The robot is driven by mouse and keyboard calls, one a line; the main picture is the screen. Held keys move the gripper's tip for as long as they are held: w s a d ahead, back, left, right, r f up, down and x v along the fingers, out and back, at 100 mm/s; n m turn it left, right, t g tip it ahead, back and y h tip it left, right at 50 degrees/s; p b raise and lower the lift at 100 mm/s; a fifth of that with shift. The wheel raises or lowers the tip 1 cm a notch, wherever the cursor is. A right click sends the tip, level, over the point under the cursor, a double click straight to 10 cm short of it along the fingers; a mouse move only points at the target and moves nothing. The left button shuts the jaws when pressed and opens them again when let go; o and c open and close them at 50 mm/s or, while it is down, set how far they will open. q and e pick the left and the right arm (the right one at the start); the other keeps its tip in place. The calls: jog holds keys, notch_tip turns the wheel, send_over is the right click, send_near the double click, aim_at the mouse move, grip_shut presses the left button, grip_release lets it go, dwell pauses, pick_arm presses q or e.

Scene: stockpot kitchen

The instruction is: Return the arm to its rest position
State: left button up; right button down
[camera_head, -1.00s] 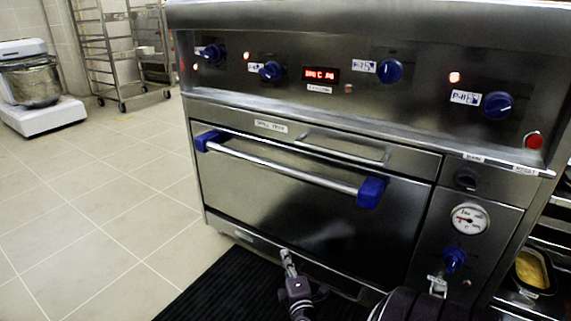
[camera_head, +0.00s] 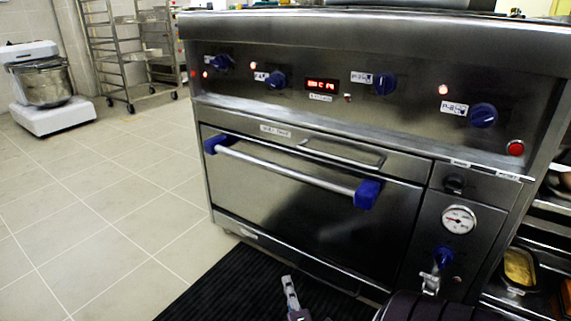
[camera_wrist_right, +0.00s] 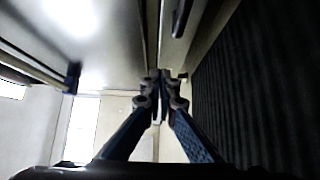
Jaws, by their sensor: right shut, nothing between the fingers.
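My right gripper (camera_head: 290,281) shows at the bottom middle of the head view, over the black mat and in front of the oven's lower edge. Its fingers are together with nothing between them. The right wrist view shows the two fingertips (camera_wrist_right: 160,88) meeting in the middle, with the steel oven front to the left and the dark ribbed mat to the right. A dark, rounded part of my arm (camera_head: 440,307) shows at the bottom right of the head view. My left gripper is not in view.
The steel range (camera_head: 300,188) has its oven door shut, with a bar handle (camera_head: 285,168) and a drain tap (camera_head: 431,282) standing out. A black mat (camera_head: 235,285) lies before it. Shelves with a food pan (camera_head: 519,268) stand right. The tiled floor (camera_head: 90,220) left is clear.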

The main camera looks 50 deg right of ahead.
jog(key=shift+s+a, duration=0.3)
jog(key=shift+a, duration=0.05)
